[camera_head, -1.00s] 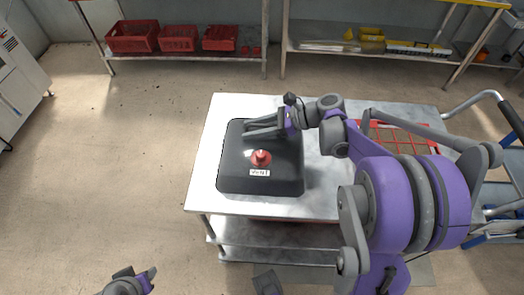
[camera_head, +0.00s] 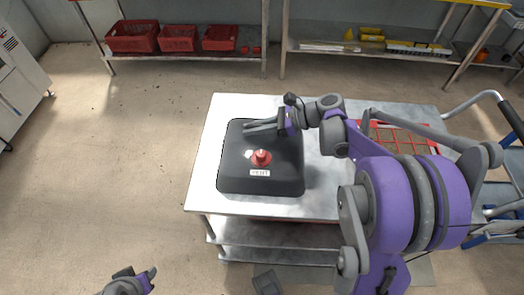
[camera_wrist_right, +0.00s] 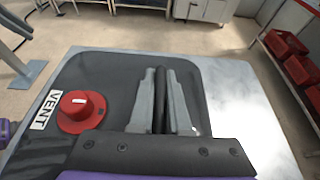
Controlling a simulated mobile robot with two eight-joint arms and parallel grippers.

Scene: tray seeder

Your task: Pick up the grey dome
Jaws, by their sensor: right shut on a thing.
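The grey dome (camera_head: 235,175) is a dark, glossy, rounded-square cover lying flat on the steel table. It has a red knob (camera_head: 261,158) and a white VENT label on top; the knob also shows in the right wrist view (camera_wrist_right: 82,111). My right gripper (camera_head: 248,127) lies over the dome's far part. In the right wrist view its fingers (camera_wrist_right: 161,75) are closed on a dark upright strip of the dome, probably its handle. My left gripper (camera_head: 140,280) is low at the bottom left, far from the table, and its jaws are too small to read.
The steel table (camera_head: 205,150) has bare metal left of the dome. A red grid tray (camera_head: 405,138) stands on its right, partly behind my right arm. A blue and grey cart (camera_head: 495,185) stands at the right. Shelves with red crates (camera_head: 133,36) line the back wall.

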